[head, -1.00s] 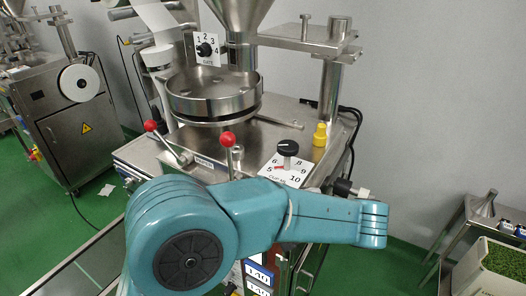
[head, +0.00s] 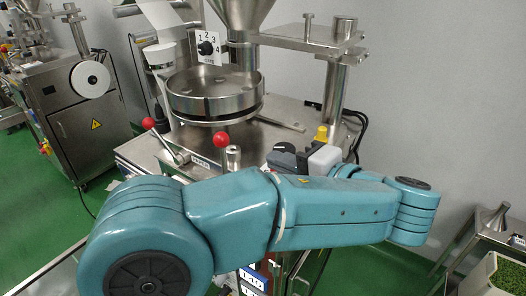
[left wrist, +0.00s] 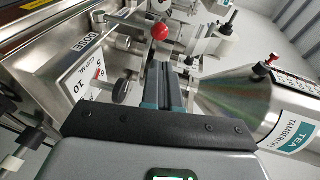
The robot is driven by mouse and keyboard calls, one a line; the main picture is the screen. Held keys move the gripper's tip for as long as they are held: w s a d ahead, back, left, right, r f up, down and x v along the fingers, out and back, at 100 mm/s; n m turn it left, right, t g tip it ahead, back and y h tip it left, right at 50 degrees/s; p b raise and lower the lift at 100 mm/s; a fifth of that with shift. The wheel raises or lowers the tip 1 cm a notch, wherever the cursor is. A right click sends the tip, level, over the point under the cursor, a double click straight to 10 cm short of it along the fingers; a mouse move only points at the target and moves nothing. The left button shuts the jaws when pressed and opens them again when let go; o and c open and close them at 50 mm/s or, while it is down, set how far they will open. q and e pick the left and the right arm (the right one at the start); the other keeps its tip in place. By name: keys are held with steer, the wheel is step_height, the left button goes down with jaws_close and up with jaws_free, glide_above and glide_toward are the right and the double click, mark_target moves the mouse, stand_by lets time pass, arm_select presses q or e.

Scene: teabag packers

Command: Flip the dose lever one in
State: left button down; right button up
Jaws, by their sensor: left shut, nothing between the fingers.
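Two red ball knobs show on the machine in the head view: one on a slanted rod at the left (head: 148,123), one nearer the middle (head: 222,140). A small label plate (head: 203,162) lies between their bases; I cannot read it clearly, so which is the dose lever is unclear. In the left wrist view one red ball (left wrist: 160,31) stands just beyond my fingertips, seemingly apart from them. My left gripper (left wrist: 163,68) is shut and empty. In the head view its pale grey body (head: 325,158) shows behind my teal arm; its fingertips are not clear. My right gripper is not in view.
A round steel pan (head: 214,93), a yellow-capped part (head: 321,134) and a steel post (head: 333,90) stand behind. A steel tea hopper (left wrist: 235,100) is right of my fingers.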

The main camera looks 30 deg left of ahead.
mark_target(227, 141)
arm_select(q)
steer(key=p+x, duration=0.2)
steer(key=x, duration=0.9)
steer(key=shift+s+a+r, duration=0.1)
steer(key=shift+a, duration=0.1)
steer(key=shift+w+a+f, duration=0.25)
steer(key=shift+w+a, duration=0.1)
steer(key=shift+a, duration=0.25)
steer(key=shift+s, duration=0.1)
